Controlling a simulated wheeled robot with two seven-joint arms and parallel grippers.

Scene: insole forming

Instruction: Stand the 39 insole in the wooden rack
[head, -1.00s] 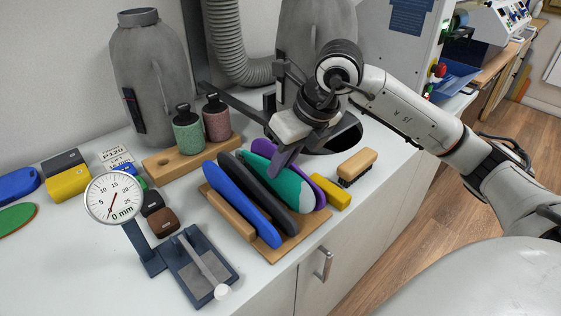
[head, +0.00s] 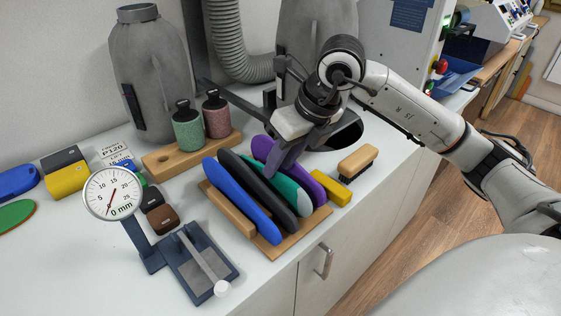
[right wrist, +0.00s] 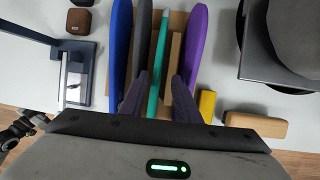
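The wooden rack (head: 229,211) stands on the white counter and holds blue (head: 240,198), dark grey (head: 262,190), teal (head: 291,193) and purple (head: 309,193) insoles on edge. I cannot read a 39 on any of them. My right gripper (head: 285,163) is over the rack's back part, pointing down. In the right wrist view, its fingers (right wrist: 159,88) are apart, and the teal insole (right wrist: 159,50) stands upright between them, nearer the left finger with a gap on the right. The teal insole's lower edge is hidden in the rack. My left gripper is not in view.
A dial gauge (head: 112,194) stands left of the rack. A yellow block (head: 331,188) and a brush (head: 357,163) lie to its right.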

